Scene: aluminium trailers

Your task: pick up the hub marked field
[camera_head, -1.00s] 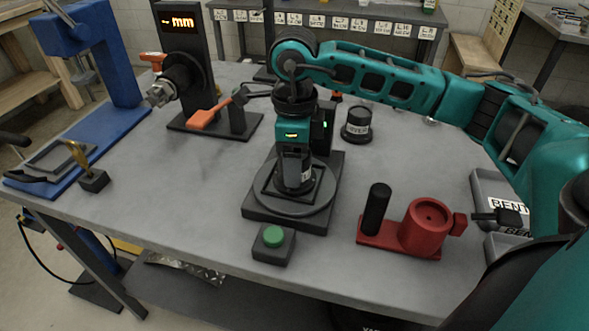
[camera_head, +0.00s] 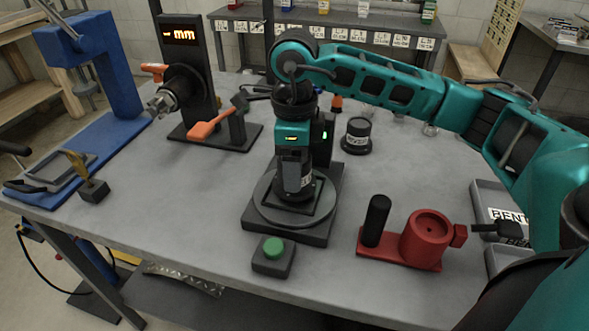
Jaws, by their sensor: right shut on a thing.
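My right gripper (camera_head: 294,168) points straight down over the round turntable (camera_head: 262,207) at the middle of the bench. It is shut on a dark hub (camera_head: 298,188), which is upright above the square plate of the turntable. A white label on the hub shows only in part, so its word cannot be read. I cannot tell whether the hub's underside is clear of the plate. A second dark hub (camera_head: 357,133) with a white label stands on the bench behind and to the right. My left gripper is not in view.
A green button box (camera_head: 273,258) is in front of the turntable. A red fixture (camera_head: 417,243) with a black post is at the right, beside grey trays (camera_head: 492,196). A gauge stand (camera_head: 184,62) and a blue press (camera_head: 88,140) are at the left.

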